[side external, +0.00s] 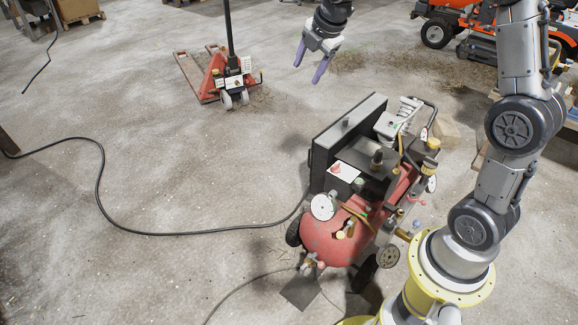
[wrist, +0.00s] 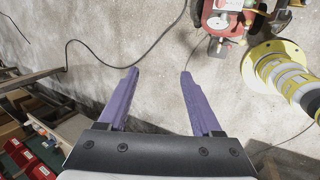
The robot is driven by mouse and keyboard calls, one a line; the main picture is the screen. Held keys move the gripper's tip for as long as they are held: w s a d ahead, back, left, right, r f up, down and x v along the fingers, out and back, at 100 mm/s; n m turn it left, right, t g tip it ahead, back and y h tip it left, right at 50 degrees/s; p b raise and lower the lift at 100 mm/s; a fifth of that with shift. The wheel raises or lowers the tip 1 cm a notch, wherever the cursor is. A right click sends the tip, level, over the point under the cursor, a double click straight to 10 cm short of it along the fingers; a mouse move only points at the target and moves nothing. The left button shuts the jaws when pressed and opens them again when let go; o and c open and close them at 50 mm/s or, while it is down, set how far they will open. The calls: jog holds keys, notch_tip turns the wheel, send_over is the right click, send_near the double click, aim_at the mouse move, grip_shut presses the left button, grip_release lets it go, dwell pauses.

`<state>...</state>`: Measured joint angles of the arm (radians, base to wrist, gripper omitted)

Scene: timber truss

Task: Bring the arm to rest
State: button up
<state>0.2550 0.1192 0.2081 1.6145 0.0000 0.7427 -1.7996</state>
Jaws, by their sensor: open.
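My gripper (side external: 311,63) hangs at the top of the side external view with its two purple fingers spread apart and nothing between them. It also shows in the wrist view (wrist: 158,78), open and empty above bare concrete floor. My arm's lower links and yellow base are at the right of the side external view. The links between there and the gripper are out of frame at the top. No timber truss shows in either view.
A red air compressor (side external: 330,238) stands beside my base. A black cable (side external: 130,226) runs across the floor. A red pallet jack (side external: 212,80) and an orange machine (side external: 470,18) stand farther back. Shelving with red boxes (wrist: 22,155) is at the wrist view's lower left. Open floor lies between.

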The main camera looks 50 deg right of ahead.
jog(key=s+a+r+m+t+y, duration=0.1)
jog(key=s+a+r+m, duration=0.3)
jog(key=s, duration=0.5)
jog(key=s+a+r+m+t, duration=0.1)
jog(key=s+a+r, duration=0.3)
jog(key=s+a, duration=0.3)
jog(key=s+f+m, duration=0.4)
jog(key=s+m, duration=0.2)
jog(key=s, duration=0.1)
jog(key=s+a+f+m+g, duration=0.1)
jog(key=s+f+m, duration=0.3)
jog(key=s+m, duration=0.2)
jog(key=shift+s+a+m, duration=0.15)
jog(key=shift+s+m, duration=0.15)
jog(key=shift+s, duration=0.55)
